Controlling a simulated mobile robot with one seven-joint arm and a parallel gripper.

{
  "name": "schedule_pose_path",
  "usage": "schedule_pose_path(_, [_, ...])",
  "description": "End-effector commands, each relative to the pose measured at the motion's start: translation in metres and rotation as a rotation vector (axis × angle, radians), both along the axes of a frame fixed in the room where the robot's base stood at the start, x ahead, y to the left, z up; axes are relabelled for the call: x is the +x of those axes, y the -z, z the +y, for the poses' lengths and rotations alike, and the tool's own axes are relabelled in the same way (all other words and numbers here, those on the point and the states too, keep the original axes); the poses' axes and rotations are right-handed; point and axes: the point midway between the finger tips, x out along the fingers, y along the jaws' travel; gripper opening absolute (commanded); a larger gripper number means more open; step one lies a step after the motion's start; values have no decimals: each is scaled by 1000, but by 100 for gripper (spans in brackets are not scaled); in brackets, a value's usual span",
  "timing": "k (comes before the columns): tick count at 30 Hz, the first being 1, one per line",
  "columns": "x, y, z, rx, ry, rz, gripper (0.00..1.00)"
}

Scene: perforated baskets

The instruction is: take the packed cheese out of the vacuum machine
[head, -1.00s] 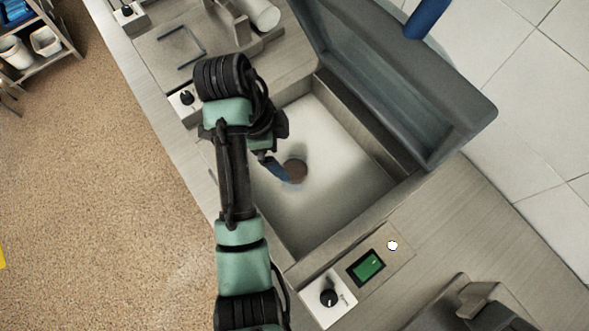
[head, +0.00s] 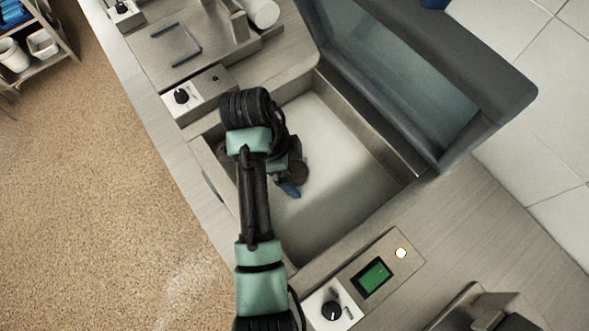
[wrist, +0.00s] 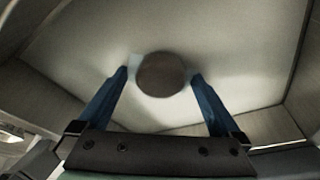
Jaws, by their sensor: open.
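The vacuum machine (head: 375,185) stands with its lid (head: 425,70) raised. Inside its pale chamber lies the packed cheese, a round brown disc (head: 299,172) that my arm partly hides in the head view. In the wrist view the cheese (wrist: 161,74) sits between my fingertips, with pale wrapping showing at its left edge. My gripper (wrist: 160,82) is open, with one blue finger on each side of the cheese. I cannot tell whether the fingers touch it. In the head view one blue fingertip (head: 289,189) shows beside the cheese, low in the chamber.
Metal chamber walls (head: 370,120) surround my gripper, and the raised lid stands along the far right side. A control panel with a green screen (head: 374,277) and a knob (head: 332,310) is at the near side. Another worktop device with a knob (head: 182,96) stands behind.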

Motion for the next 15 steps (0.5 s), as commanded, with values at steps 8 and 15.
schedule_pose_path(8, [0,0,0,0,0,0,75])
schedule_pose_path(15, [0,0,0,0,0,0,32])
